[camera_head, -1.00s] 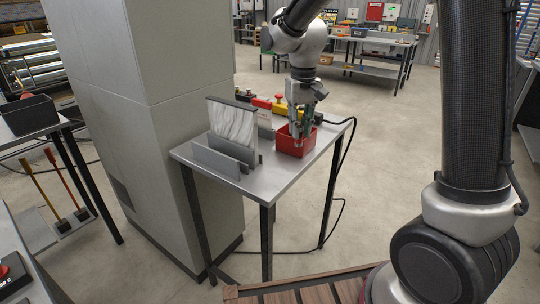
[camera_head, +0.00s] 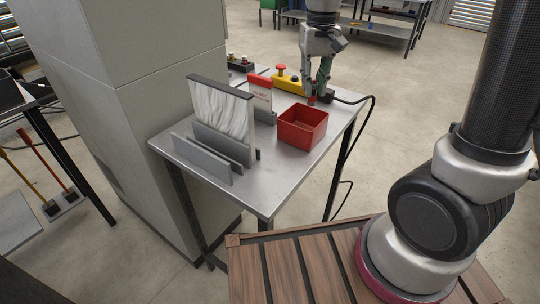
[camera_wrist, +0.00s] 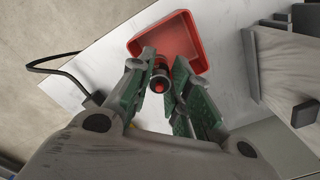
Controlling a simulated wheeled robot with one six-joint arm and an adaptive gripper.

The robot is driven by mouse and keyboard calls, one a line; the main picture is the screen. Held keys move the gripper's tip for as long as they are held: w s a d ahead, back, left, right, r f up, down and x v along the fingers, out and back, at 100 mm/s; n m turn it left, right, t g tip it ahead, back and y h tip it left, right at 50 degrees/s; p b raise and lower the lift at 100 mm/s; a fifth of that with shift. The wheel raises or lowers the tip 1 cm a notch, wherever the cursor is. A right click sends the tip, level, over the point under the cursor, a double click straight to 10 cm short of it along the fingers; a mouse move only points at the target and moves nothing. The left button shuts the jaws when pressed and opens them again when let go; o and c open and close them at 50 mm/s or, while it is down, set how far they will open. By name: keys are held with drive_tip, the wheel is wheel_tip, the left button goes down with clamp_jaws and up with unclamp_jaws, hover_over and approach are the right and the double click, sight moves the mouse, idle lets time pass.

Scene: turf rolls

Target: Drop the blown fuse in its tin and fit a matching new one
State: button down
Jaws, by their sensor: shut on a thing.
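The red open tin (camera_head: 296,139) stands on the metal side table; no fuse shows inside it. In the wrist view the tin (camera_wrist: 176,38) lies just beyond my fingertips. My gripper (camera_head: 315,96) points down behind and to the right of the tin. It is shut on a small fuse-like cylinder with a red end (camera_wrist: 160,84), which also shows red between the fingers in the head view (camera_head: 312,99). The wrist view shows it end-on with a metal band. I cannot tell whether it is blown or new.
A yellow box with a red button (camera_head: 287,82) is left of my gripper. A grey rack with a white panel (camera_head: 220,108) and a red-topped card (camera_head: 260,93) stand left of the tin. A black cable (camera_head: 362,98) runs off the right edge. The table's front (camera_head: 264,186) is clear.

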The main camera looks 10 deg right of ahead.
sight(312, 105)
drive_tip(key=shift+f, duration=2.8)
drive_tip(key=c, duration=1.3)
unclamp_jaws()
drive_tip(key=shift+o, duration=0.2)
wheel_tip(312, 105, up, 12)
drive_tip(key=shift+r, duration=0.1)
